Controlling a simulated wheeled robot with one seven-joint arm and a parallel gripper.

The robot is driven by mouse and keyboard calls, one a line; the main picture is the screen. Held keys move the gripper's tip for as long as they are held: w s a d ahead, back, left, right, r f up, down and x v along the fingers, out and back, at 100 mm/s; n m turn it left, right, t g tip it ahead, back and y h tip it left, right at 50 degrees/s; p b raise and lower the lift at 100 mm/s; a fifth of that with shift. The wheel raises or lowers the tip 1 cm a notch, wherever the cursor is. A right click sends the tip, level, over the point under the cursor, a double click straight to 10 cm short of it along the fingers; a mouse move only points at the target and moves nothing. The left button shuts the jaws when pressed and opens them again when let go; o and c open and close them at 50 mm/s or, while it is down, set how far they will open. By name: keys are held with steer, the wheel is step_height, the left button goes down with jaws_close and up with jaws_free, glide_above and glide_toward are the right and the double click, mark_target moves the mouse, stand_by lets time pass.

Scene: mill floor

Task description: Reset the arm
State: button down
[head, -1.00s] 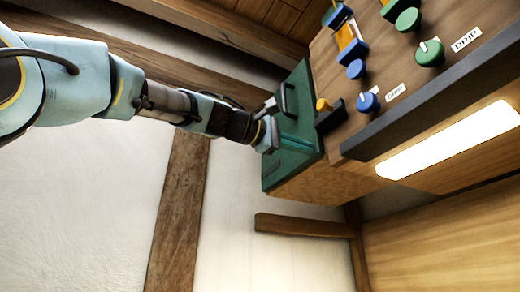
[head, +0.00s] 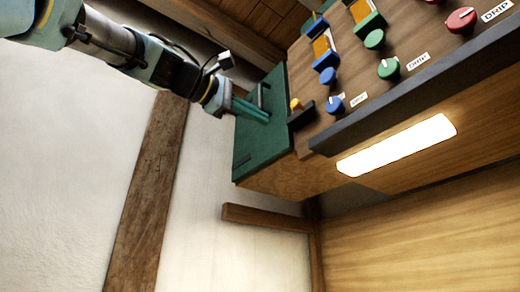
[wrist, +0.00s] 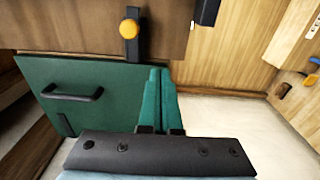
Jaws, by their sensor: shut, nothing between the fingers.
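My gripper (head: 264,116) has two teal fingers that lie together, shut and empty. In the head view it reaches in from the upper left, in front of a green panel (head: 252,152) on the end of a wooden cabinet. In the wrist view my fingers (wrist: 160,75) point up the picture, beside the panel's right edge (wrist: 110,75). The panel's black bar handle (wrist: 72,93) is left of the fingers, with a clear gap between. I cannot tell whether the fingers touch the panel.
The wooden console (head: 345,75) carries blue, green and red knobs and DRIP labels. A yellow knob on a black lever (head: 300,112) sits near the panel. A lit lamp strip (head: 397,145) is under the console. The white wall (head: 60,190) on the left is bare.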

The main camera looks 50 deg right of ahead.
steer(key=shift+s+a, duration=0.45)
steer(key=shift+a, duration=0.35)
